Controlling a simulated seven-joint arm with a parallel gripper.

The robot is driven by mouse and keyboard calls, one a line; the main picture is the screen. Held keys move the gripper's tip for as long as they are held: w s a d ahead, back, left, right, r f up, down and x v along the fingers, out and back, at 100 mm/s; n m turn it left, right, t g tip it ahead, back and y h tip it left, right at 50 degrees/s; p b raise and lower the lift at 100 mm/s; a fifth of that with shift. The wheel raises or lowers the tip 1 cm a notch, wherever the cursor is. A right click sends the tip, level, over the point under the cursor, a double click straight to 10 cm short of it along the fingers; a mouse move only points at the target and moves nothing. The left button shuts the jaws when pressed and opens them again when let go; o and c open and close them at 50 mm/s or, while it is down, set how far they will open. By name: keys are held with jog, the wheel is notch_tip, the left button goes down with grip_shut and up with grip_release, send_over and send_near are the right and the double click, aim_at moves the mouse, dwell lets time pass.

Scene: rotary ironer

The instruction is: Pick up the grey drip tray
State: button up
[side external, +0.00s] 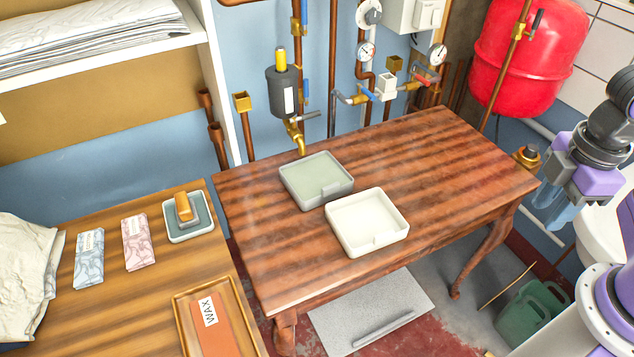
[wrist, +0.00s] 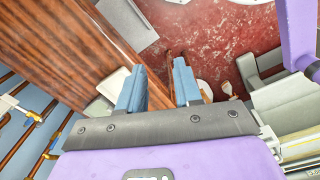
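The grey drip tray (side external: 312,177) is a shallow, grey-green rectangular tray. It lies upright on the dark wooden table (side external: 440,165), below a brass tap, and looks empty. A similar cream-white tray (side external: 367,222) lies close in front of it to the right. My gripper (side external: 550,210) is off the table's right end, well away from both trays. In the wrist view its two blue fingers (wrist: 158,70) stand apart with nothing between them. A pale tray edge (wrist: 112,83) and a greyer one (wrist: 99,108) show partly behind the left finger.
Pipes with a dark grey canister (side external: 283,92) and gauges line the back wall. A red tank (side external: 530,50) hangs at back right. A lower wooden table at left holds a brush on a small tray (side external: 188,222), packets and a wax tray (side external: 180,300). The table's right half is clear.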

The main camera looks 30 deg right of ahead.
jog(key=w+a+f+n+t+h, duration=0.2)
jog(key=w+n+t, duration=0.1)
jog(key=w, duration=0.4)
jog(key=w+a+f+n+t+h, duration=0.2)
jog(key=w+n, duration=0.2)
jog(key=w, duration=0.3)
jog(key=w+a+f+n+t+h, duration=0.2)
jog(key=w+a+n+t, duration=0.1)
jog(key=w, duration=0.4)
jog(key=n+t+y, duration=0.5)
jog(key=n+y, duration=0.2)
jog(key=n, duration=0.7)
send_near(293, 189)
jog(key=x, duration=0.9)
jog(key=shift+w, duration=0.4)
grip_shut()
